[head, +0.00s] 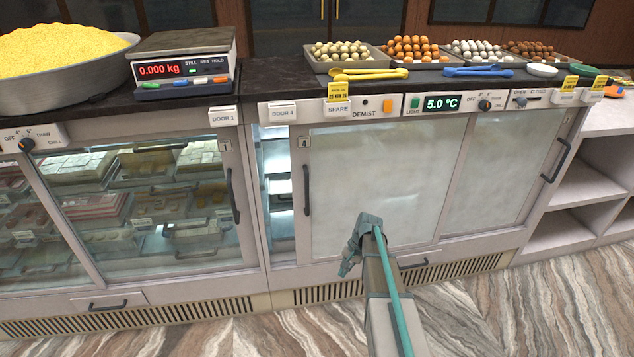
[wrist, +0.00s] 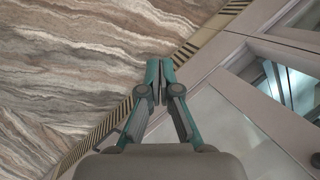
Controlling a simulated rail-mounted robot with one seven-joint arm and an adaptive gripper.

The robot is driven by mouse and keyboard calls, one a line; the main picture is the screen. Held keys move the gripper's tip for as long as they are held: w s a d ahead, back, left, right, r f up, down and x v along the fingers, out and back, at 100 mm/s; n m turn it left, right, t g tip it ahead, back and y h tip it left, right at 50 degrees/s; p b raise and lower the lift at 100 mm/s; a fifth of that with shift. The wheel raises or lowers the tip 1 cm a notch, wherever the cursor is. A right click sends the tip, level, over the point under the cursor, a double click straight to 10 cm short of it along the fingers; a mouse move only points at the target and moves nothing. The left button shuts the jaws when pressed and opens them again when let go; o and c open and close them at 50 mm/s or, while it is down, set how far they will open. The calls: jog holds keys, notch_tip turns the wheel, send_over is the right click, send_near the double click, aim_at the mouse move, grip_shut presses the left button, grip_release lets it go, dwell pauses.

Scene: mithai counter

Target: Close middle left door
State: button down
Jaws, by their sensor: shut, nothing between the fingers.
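The middle left door (head: 375,185) is a frosted sliding panel marked 4, below the DOOR 4 label (head: 281,111). It stands partly open: a narrow lit gap (head: 277,190) shows at its left, with shelves inside. Its dark upright handle (head: 306,190) is near its left edge. My gripper (head: 346,270) is in front of the lower part of this door, right of the handle, and appears clear of it. In the wrist view my gripper (wrist: 160,64) has its teal fingers together with nothing between them; a lit opening (wrist: 279,85) shows at the right.
A glass door (head: 150,200) with a dark handle stands to the left, showing sweets inside. Another frosted panel (head: 500,175) is at the right. The counter above holds a scale (head: 185,65), trays of sweets and tongs. The marbled floor (head: 560,310) in front is clear.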

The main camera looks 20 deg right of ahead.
jog(key=w+d+r+m+t+y, duration=0.1)
jog(key=w+d+r+m, duration=0.2)
jog(key=w+r, duration=0.45)
jog(key=w+d+r+m+t+y, duration=0.1)
jog(key=w+d+r+m, duration=0.3)
jog(key=r, duration=0.7)
jog(key=w+d+r+m+t+y, duration=0.1)
jog(key=w+d+r, duration=0.1)
jog(key=w+r, duration=0.6)
jog(key=shift+w+a+f+m+g+y+p, duration=0.15)
jog(key=shift+w+a+f+m+y+p, duration=0.5)
jog(key=shift+a, duration=1.4)
jog(key=shift+w+a+f+m+g+p, duration=0.2)
jog(key=shift+a+f+m+p, duration=0.55)
jog(key=shift+a, duration=1.35)
jog(key=shift+w+a+f+m+g+y+p, duration=0.1)
jog(key=shift+w+a+f+m+y+p, duration=0.35)
jog(key=shift+a+m, duration=1.1)
jog(key=shift+a+r+n, duration=0.15)
jog(key=shift+a+n, duration=0.35)
jog(key=shift+n, duration=0.05)
